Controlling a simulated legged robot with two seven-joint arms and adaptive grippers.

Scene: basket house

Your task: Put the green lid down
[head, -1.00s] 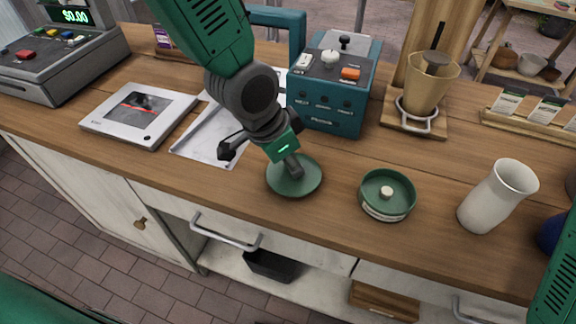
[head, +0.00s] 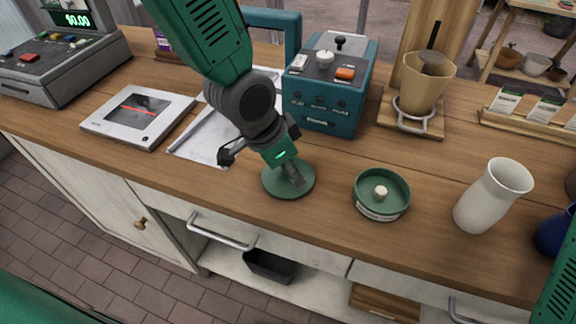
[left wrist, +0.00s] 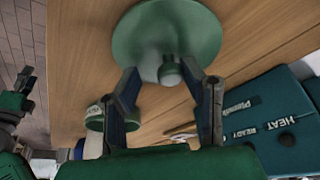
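The round green lid (head: 277,187) lies flat on the wooden counter; its disc and small centre knob show in the left wrist view (left wrist: 199,32). My left gripper (head: 294,174) is just above the lid. In the left wrist view its two fingers (left wrist: 160,70) stand apart, one on each side of the knob, with gaps visible, so it is open. A green round container (head: 382,203) with a pale knob inside and a pale label stands to the lid's right. Part of my right arm, seemingly with its gripper (left wrist: 17,98), shows at the left wrist view's edge; its fingers are unclear.
A teal machine (head: 325,105) stands behind the lid, and a grinder-like holder (head: 425,85) to its right. A white vase (head: 490,198) is at right. A white tablet (head: 138,117), clipboard (head: 200,135) and cash register (head: 62,65) are left. Counter is clear around the lid's front.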

